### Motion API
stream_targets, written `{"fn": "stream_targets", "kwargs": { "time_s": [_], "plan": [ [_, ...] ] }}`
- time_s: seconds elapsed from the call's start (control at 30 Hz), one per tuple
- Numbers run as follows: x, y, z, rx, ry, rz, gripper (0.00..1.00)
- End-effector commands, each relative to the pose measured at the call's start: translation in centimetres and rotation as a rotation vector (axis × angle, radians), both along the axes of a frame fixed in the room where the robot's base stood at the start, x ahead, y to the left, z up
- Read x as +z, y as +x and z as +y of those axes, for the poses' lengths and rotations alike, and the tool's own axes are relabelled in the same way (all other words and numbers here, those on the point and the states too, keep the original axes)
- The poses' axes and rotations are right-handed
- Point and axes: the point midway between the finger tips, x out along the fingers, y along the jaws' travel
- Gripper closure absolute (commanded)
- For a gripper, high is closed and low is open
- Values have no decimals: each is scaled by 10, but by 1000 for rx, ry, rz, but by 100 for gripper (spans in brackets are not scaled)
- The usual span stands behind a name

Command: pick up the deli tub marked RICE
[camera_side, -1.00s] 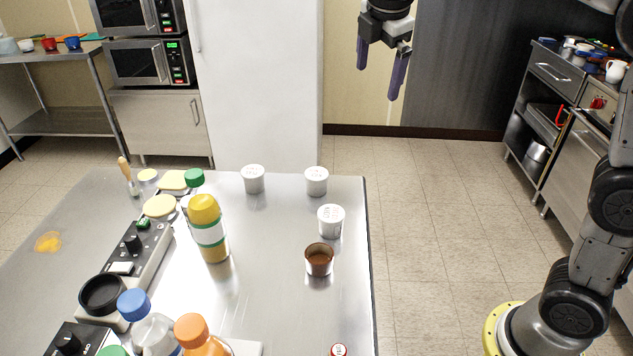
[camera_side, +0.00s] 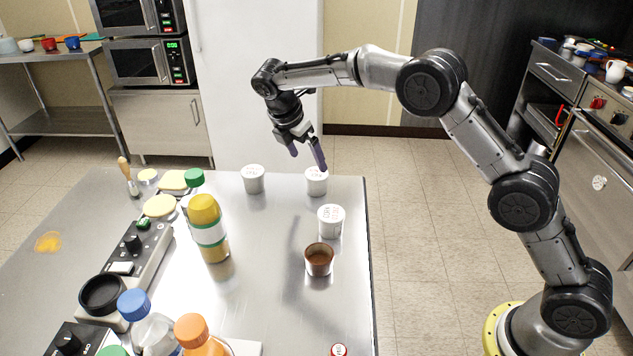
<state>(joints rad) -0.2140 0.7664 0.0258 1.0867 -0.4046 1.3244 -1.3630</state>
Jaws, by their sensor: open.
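Three white deli tubs with printed lids stand upright on the steel table: a far-left one (camera_side: 253,182), a far-right one (camera_side: 316,186) and a nearer one (camera_side: 330,224). The lid print is too small to read surely, so I cannot tell which is marked RICE. My gripper (camera_side: 308,163) is open and empty, with fingers pointing down.
An open tub with brown contents (camera_side: 319,261) stands just in front of the nearer white tub.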

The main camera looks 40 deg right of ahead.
Motion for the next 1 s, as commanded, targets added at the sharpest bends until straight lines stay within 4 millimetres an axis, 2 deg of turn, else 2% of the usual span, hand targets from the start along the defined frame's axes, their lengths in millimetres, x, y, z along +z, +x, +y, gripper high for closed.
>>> {"fn": "stream_targets", "kwargs": {
  "time_s": [0.1,0.37,0.7,1.0],
  "plan": [
    [-19,0,-8,-1,0,2,0],
    [-37,1,-16,-2,1,0,0],
    [-76,3,-34,-1,0,1,0],
    [-80,3,-36,-1,1,-1,0]
  ]
}}
